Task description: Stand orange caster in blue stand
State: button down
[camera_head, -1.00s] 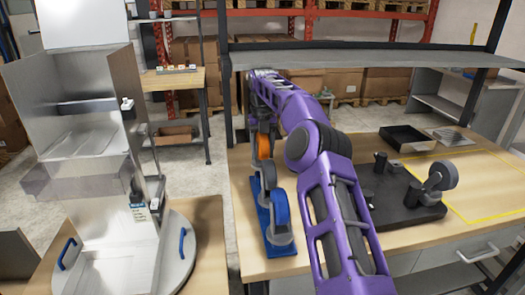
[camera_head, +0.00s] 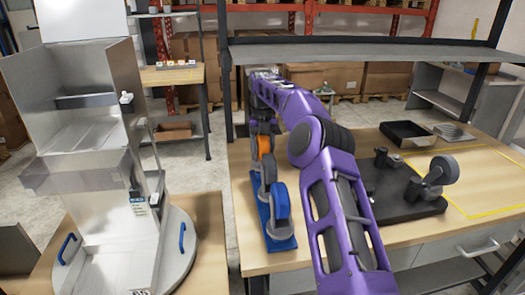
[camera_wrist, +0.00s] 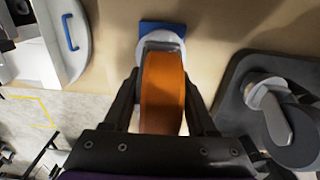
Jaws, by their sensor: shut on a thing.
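The orange caster (camera_head: 264,145) is at the far end of the blue stand (camera_head: 262,213) on the table. In the wrist view the orange wheel (camera_wrist: 163,90) is upright between my fingers, with a pale round plate beyond it and a blue end of the stand (camera_wrist: 160,27) past that. My gripper (camera_wrist: 163,108) is shut on the orange caster; in the head view the arm partly hides it. A blue caster (camera_head: 281,203) stands at the near end and a grey caster (camera_head: 268,171) in the middle. Whether the orange caster's base is seated in the stand is hidden.
A black plate fixture (camera_head: 405,205) with a grey caster (camera_head: 443,169) lies right of the stand. A black tray (camera_head: 405,134) is at the back right. A metal dispenser (camera_head: 95,145) stands left, across a floor gap. A shelf (camera_head: 370,52) spans above the table's back.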

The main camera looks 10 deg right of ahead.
aim_at(262, 141)
jog(key=shift+f, duration=0.55)
jog(key=shift+c, duration=0.6)
grip_release()
notch_tip(262, 141, up, 5)
jog(key=shift+p, duration=0.45)
jog(key=shift+w+a+r, duration=0.15)
jog(key=shift+a+r, duration=0.15)
jog(key=shift+r, duration=0.45)
jog(key=shift+d+r, duration=0.3)
jog(key=shift+r, duration=0.3)
